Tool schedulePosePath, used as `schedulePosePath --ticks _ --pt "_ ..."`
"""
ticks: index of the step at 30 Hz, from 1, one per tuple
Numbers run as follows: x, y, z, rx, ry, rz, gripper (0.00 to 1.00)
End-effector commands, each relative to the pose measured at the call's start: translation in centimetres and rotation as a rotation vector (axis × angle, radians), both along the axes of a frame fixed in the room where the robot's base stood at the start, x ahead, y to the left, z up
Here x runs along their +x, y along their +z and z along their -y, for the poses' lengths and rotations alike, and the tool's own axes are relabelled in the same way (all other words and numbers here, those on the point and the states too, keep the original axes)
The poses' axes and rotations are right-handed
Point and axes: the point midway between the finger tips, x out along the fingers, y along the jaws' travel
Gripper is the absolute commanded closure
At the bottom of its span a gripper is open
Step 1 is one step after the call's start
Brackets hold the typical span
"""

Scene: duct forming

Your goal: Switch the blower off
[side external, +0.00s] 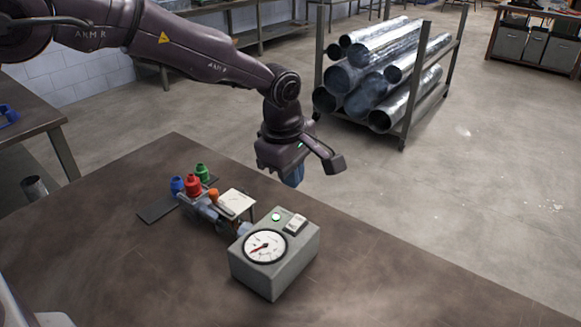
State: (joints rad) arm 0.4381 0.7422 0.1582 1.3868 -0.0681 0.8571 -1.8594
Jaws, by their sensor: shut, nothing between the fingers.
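A grey control box (275,269) stands on the brown table. Its top bears a round dial (265,247) with a red needle, a green lamp (276,217) that looks lit, and a pale rocker switch (295,223) near the far right corner. Which way the rocker is tipped is too small to tell. My gripper (293,179) hangs pointing down above the box's far side, clear of the switch. Its blue fingers are shut with nothing between them, and they are partly hidden by the gripper body.
A rack of metal ducts (380,75) stands behind on the floor. The table's right side is clear.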

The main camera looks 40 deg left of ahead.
Motion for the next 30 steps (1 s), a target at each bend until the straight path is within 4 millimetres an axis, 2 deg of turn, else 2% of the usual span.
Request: schedulePosePath --ticks 1,6,12,18,30 --pt "0.2 -1.4 -0.1 0.002 0.002 -0.004 1.0" --pt "0.8 -5.0 -0.1 0.001 0.001 -0.004 1.0" --pt "1.4 -8.2 -0.1 0.001 0.0 -0.001 1.0" --pt "1.7 -9.6 0.0 0.0 0.0 0.0 1.0" --pt "1.8 -10.0 0.0 0.001 0.0 0.0 1.0"
